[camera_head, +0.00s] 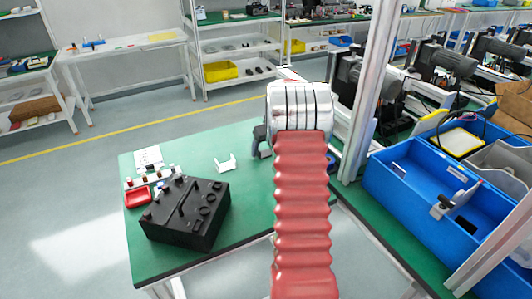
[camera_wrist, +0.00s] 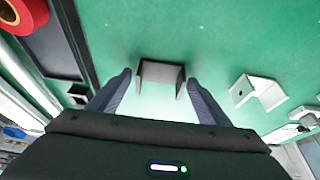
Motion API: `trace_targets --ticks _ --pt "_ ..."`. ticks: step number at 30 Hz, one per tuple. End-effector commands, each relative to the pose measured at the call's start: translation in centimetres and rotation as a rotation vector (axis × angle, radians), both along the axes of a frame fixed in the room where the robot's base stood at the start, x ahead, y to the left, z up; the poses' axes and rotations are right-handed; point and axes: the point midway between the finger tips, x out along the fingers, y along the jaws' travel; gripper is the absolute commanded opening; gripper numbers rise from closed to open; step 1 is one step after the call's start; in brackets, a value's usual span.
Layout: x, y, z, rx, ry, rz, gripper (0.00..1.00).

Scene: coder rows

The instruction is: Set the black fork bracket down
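The black fork bracket (camera_wrist: 160,72) shows in the wrist view as a dark, U-shaped piece at the green table top. It lies between and slightly beyond my two fingertips. My gripper (camera_wrist: 159,80) has its fingers spread on either side of the bracket, with a narrow strip of green visible at the left finger. Whether the bracket rests fully on the table is hard to tell. In the head view my arm covers the bracket, and only a dark part of my gripper (camera_head: 261,141) shows at the arm's left.
A white bracket (camera_wrist: 258,92) lies right of my gripper in the wrist view and also shows in the head view (camera_head: 226,163). A black box (camera_head: 186,213) and a red tray (camera_head: 137,197) stand on the green table (camera_head: 250,215). A blue bin (camera_head: 430,205) is at right.

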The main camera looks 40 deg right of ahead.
Motion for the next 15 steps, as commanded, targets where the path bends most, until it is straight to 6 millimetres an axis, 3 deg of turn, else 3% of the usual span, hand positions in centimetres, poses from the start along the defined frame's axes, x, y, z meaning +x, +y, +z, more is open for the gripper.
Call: trace_targets --ticks 15 --pt "-0.02 -0.02 0.01 0.000 0.000 0.000 0.34"
